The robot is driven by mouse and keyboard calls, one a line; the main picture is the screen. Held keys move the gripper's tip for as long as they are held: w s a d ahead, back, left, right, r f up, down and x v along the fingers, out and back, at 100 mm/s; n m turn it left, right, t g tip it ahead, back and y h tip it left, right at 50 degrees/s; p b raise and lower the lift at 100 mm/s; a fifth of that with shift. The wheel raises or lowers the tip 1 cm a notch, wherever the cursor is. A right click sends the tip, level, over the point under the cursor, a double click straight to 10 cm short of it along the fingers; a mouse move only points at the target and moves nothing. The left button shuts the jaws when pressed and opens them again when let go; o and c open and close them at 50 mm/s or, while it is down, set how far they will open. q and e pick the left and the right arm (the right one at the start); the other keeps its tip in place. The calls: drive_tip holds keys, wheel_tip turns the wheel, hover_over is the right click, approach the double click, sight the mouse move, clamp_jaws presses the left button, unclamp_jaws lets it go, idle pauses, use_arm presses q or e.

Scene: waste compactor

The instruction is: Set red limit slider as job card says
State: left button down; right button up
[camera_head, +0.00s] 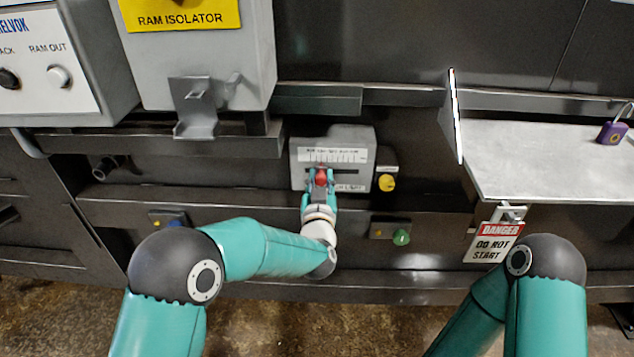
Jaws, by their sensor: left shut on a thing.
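The red limit slider (321,176) sits in the slot of a grey slider box (362,145) with a white printed scale, in the middle of the machine front. My left gripper (320,182) is shut on the red slider, near the middle of the slot. The scale's marks and print are too small to read. My right arm shows at the lower right, but its gripper is not in view. No job card can be made out.
A yellow knob (387,183) sits just right of the slider box. A green button (401,237) is below it. A grey shelf (545,165) with a purple padlock (612,131) juts out at right, with a danger tag (494,243) beneath. The ram isolator box (240,60) is at upper left.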

use_arm(q)
drive_tip(key=c, duration=0.9)
unclamp_jaws()
drive_tip(key=shift+s, duration=0.1)
drive_tip(key=s, duration=0.8)
drive_tip(key=s+a, duration=0.1)
drive_tip(key=s, duration=0.2)
drive_tip(key=shift+s, duration=0.4)
